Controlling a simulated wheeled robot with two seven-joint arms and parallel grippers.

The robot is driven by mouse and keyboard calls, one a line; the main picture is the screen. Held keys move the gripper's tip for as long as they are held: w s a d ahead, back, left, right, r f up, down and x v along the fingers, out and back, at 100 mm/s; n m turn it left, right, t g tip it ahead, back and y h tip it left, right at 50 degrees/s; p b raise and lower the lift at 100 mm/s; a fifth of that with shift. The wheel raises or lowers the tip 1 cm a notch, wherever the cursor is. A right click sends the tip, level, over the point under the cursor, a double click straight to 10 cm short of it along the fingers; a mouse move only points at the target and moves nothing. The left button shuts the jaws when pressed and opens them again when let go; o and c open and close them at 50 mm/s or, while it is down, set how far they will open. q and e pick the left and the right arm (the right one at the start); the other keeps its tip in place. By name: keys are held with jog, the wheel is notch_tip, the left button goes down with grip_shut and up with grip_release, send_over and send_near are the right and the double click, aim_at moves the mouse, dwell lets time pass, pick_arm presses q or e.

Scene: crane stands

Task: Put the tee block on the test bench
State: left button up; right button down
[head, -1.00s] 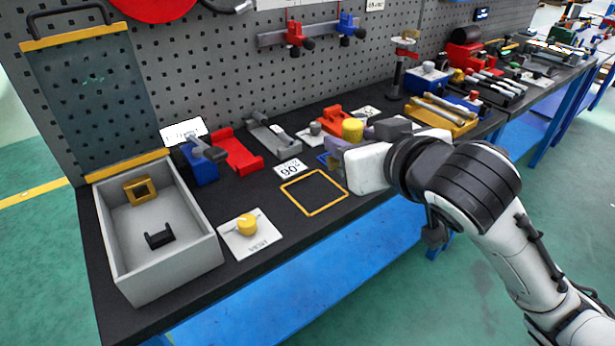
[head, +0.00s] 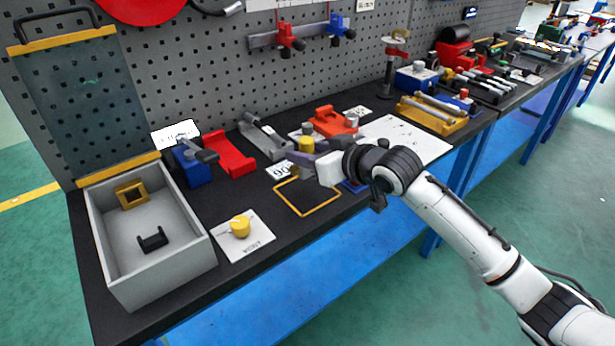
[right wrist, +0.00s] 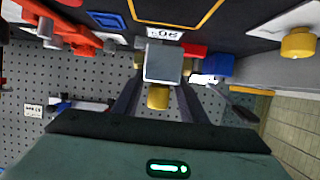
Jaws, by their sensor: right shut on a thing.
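My right gripper (head: 305,160) is shut on the tee block, held over the bench's black top behind the yellow square outline (head: 308,195). In the head view the tee block (head: 306,143) shows mainly as a yellow cylinder above the fingers; the fingers and wrist hide much of the rest. In the right wrist view the tee block (right wrist: 163,62) shows a grey square face between the two fingers, with a yellow cylinder and brass-coloured parts around it. Whether it touches the bench is unclear. The test bench (head: 262,250) has a dark top and blue frame. My left gripper is out of view.
A grey open bin (head: 205,225) stands at the left, with a yellow knob plate (head: 240,228) beside it. A blue block (head: 193,168), red bracket (head: 230,153), grey bracket (head: 265,137) and orange part (head: 335,121) line the back. A white board (head: 425,138) lies at right.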

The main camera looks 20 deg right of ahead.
aim_at(308, 173)
jog(key=shift+f, duration=2.6)
jog(key=shift+f, duration=0.1)
jog(key=shift+f, duration=0.1)
jog(key=c, duration=1.1)
grip_release()
jog(key=shift+f, duration=0.1)
jog(key=shift+s+r, duration=0.1)
jog(key=shift+r, duration=0.1)
jog(key=v, duration=1.1)
jog(key=s+a+f+g, duration=0.1)
jog(key=s+f, duration=0.7)
jog(key=f, duration=0.2)
jog(key=s+a+f+m+g+h, duration=0.1)
jog(key=s+a+f, duration=0.1)
jog(key=s+f, duration=0.7)
jog(key=s+a+f+m+g+h, duration=0.1)
jog(key=s+a+f+g, duration=0.1)
jog(key=s+f, duration=0.6)
jog(key=shift+s+a+f, duration=0.1)
jog(key=shift+s+f, duration=0.1)
jog(key=shift+f, duration=0.85)
jog(key=shift+s+a+f, duration=0.1)
jog(key=shift+s+f, duration=0.1)
jog(key=shift+f, duration=0.85)
